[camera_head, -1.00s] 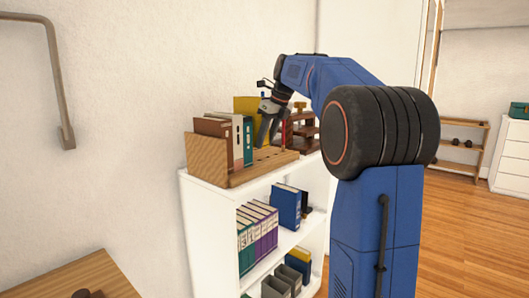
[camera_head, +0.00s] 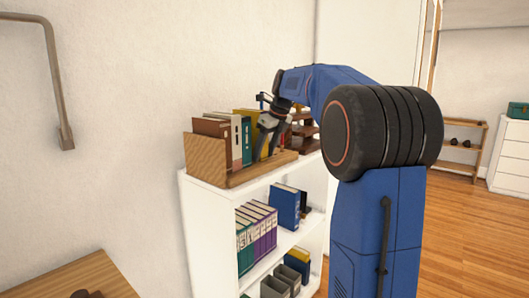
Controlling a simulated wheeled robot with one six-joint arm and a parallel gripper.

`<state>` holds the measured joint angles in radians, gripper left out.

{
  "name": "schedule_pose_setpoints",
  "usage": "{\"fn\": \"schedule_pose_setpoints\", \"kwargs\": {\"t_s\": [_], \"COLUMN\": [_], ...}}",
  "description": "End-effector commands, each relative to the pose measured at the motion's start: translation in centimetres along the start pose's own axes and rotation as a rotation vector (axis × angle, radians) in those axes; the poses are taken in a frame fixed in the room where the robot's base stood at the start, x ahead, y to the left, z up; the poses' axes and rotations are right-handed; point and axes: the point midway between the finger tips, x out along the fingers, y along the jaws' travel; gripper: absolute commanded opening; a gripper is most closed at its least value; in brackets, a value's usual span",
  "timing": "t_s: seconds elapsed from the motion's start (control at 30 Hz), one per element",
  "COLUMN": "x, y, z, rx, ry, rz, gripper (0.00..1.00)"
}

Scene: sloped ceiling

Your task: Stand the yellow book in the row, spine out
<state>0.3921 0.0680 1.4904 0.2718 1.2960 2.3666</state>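The yellow book (camera_head: 239,114) stands upright in the wooden rack (camera_head: 208,160) on top of the white shelf unit, to the right of the teal book (camera_head: 246,142). A brown book (camera_head: 211,127) and a pale book (camera_head: 236,135) stand farther left in the same row. My gripper (camera_head: 265,155) reaches in from the right, tilted down, with its dark fingers at the yellow book's near edge. Yellow shows between the fingers, and they appear shut on the book. The fingers hide part of its spine, and I cannot see whether its bottom touches the rack.
A dark brown tiered stand (camera_head: 305,131) with small items is close to the right of my gripper. The white shelf unit (camera_head: 205,215) holds binders (camera_head: 256,230) and a blue book (camera_head: 285,207) below. A wall rail (camera_head: 58,75) and a wooden table (camera_head: 75,278) are at left.

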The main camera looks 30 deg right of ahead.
Motion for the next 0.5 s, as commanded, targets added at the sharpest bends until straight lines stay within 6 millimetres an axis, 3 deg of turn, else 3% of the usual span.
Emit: {"fn": "schedule_pose_setpoints", "kwargs": {"t_s": [0.27,0.5], "x": [-0.2,-3.0], "y": [0.0,-0.1], "z": [0.1,0.1], "rx": [0.000,0.000], "ry": [0.000,-0.003], "rz": [0.000,-0.003], "gripper": [0.53,0.53]}}
